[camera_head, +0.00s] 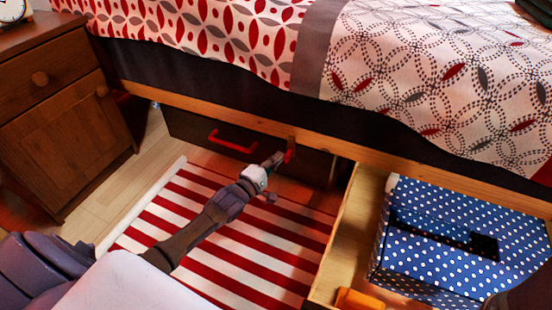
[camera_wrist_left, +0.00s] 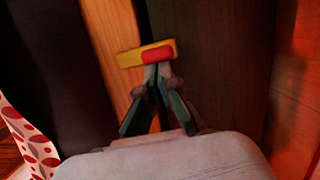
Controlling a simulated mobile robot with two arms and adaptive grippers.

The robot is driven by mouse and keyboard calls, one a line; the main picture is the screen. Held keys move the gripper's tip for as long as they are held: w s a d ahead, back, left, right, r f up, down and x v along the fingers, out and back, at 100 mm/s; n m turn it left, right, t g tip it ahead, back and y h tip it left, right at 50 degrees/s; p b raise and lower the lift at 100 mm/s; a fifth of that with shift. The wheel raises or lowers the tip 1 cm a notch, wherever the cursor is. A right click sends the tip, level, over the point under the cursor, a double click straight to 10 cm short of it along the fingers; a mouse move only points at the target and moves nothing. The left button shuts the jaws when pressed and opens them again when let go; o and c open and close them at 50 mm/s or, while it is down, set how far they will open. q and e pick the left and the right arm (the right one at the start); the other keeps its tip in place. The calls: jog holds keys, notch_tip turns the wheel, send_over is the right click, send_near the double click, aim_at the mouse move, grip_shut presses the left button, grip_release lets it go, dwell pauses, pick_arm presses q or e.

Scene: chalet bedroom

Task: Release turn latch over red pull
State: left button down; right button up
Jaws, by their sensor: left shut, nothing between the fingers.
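The red pull (camera_head: 232,142) is a bar handle on the dark drawer front (camera_head: 190,131) under the bed. The turn latch (camera_head: 290,150) is a small red-brown piece at the wooden rail, to the right of the pull. It hangs down from the rail over the top of the drawer front. In the left wrist view the latch (camera_wrist_left: 130,59) is a yellow bar with a red part, lying across the rail and the dark front. My left gripper (camera_head: 279,158) is shut and empty, its tips (camera_wrist_left: 157,70) right at the latch; contact is unclear. My right gripper does not show.
An open wooden drawer (camera_head: 335,230) at the right holds a blue dotted box (camera_head: 430,274) and an orange thing (camera_head: 357,299). A wooden nightstand (camera_head: 67,120) stands at the left. A striped rug (camera_head: 250,255) covers the floor. The bed hangs over the rail.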

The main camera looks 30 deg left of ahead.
pick_arm(q)
jog(key=shift+d, duration=0.1)
jog(key=d+n, duration=0.1)
jog(key=n, duration=0.1)
jog(key=d+n+t+p, duration=0.1)
jog(key=shift+d+f+n, duration=0.25)
jog(key=shift+d+n, duration=0.05)
jog(key=shift+d, duration=0.05)
jog(key=d+n, duration=0.1)
jog(key=d+r+n, duration=0.1)
jog(key=shift+w+d+r+t+y+p, duration=0.1)
jog(key=shift+w+d+t+y+p, duration=0.05)
jog(key=shift+d+t+y+p, duration=0.2)
dwell(0.4)
jog(key=v, duration=1.2)
